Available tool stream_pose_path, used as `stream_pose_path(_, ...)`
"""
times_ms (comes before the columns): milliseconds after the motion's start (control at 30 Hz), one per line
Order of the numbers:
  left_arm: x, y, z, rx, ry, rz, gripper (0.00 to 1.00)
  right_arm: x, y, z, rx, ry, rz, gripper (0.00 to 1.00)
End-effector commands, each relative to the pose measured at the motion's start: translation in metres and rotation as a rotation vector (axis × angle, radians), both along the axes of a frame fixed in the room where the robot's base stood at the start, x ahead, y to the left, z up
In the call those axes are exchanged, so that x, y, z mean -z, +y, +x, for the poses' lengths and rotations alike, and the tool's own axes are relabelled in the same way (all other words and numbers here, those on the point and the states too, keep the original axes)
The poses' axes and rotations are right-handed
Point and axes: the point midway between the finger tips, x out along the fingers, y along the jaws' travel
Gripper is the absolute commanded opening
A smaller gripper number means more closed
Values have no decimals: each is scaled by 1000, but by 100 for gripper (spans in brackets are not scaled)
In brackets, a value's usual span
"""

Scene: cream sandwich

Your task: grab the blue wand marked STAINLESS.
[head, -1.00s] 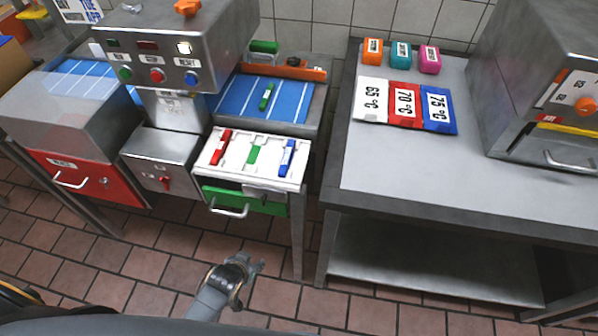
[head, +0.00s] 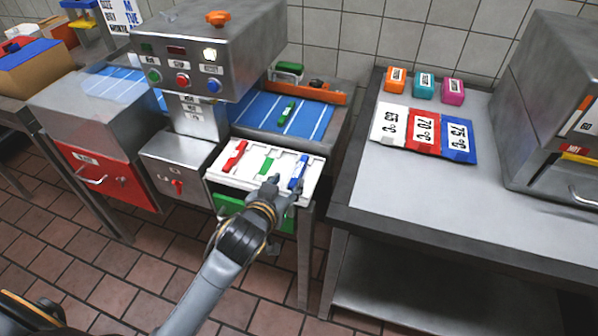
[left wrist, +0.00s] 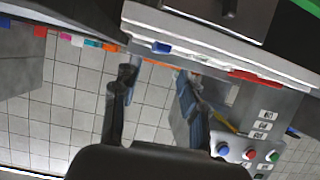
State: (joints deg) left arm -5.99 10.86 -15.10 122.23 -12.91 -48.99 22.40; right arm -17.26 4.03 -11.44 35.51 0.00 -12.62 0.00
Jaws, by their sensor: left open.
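A blue wand (head: 298,170) lies on the right side of a white tray (head: 222,173). A red wand (head: 234,155) and a green wand (head: 266,165) lie to its left on the same tray. No lettering on the wands is readable. My left gripper (head: 285,187) is open and empty over the tray's front edge, just in front of the blue wand, apart from it as far as I can tell. In the left wrist view the blue wand (left wrist: 161,47) shows beyond the open fingers (left wrist: 156,76). My right gripper is not in view.
A green drawer (head: 228,204) sits under the tray. A steel machine with buttons (head: 210,55) stands behind left. A blue striped surface (head: 305,120) with another green wand (head: 287,112) lies behind. The steel table (head: 430,190) at right has coloured temperature cards (head: 424,131).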

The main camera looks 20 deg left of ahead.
Motion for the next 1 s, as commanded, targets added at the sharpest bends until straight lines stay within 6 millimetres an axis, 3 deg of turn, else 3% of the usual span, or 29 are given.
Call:
stream_pose_path(600, 26, -5, 64, 1, 2, 0, 43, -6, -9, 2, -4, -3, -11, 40)
stream_pose_path(900, 29, -5, 69, 1, 1, 0, 43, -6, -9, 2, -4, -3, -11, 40)
stream_pose_path(933, 29, -5, 69, 1, 1, 0, 41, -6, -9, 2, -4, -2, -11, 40)
stream_pose_path(1000, 29, -5, 69, 1, 1, 0, 27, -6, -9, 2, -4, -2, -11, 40)
